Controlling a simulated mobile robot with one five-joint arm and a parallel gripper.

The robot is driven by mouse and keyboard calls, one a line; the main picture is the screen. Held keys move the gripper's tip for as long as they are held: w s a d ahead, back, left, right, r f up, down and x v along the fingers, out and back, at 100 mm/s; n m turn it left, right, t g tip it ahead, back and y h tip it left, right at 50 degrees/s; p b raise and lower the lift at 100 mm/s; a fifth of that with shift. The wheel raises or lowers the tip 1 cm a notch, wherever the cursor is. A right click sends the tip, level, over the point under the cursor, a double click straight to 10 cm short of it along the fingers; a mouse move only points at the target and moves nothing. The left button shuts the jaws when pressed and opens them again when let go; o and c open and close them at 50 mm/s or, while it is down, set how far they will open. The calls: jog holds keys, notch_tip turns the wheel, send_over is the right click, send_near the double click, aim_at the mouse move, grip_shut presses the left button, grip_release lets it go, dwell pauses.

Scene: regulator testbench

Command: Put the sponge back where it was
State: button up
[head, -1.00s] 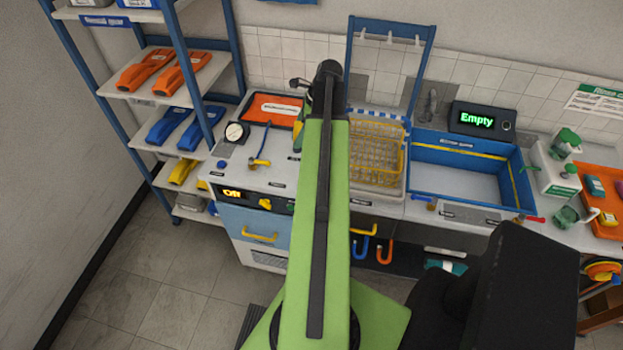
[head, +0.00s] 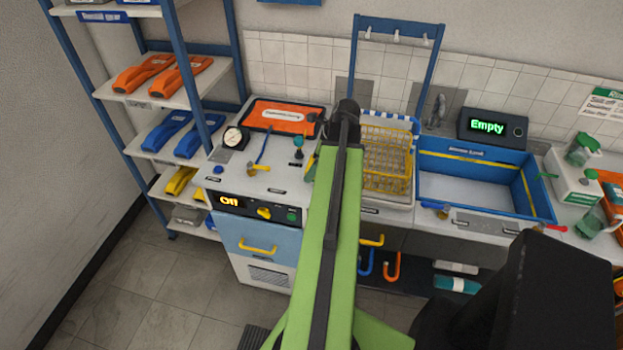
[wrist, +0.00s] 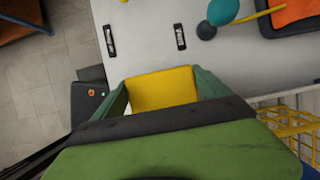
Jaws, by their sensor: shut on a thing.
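A yellow block, which I take to be the sponge (wrist: 162,90), sits between the two green fingers of my gripper (wrist: 162,92) in the wrist view. My gripper is shut on it, with a finger against each side. Behind it in the wrist view is the pale bench top (wrist: 145,50) with two dark labels. How far the sponge is above the bench is hard to tell. In the head view, my green arm reaches over the bench just left of the wire basket and hides most of my gripper and the sponge.
A yellow wire basket (head: 386,165) stands right of my arm, and a blue-walled sink (head: 470,187) lies further right. An orange tray (head: 285,116), a gauge (head: 233,137) and small levers are on the left bench. Shelves (head: 165,80) stand at far left.

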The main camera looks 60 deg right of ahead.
notch_tip(320, 180, down, 4)
jog(key=shift+r+b, duration=0.25)
jog(key=shift+b, duration=1)
jog(key=shift+r, duration=0.2)
jog(key=shift+f, duration=0.15)
jog(key=o, duration=1)
jog(key=shift+o, duration=0.2)
jog(key=p+v, duration=1.1)
jog(key=v, duration=0.1)
jog(key=shift+r, duration=0.25)
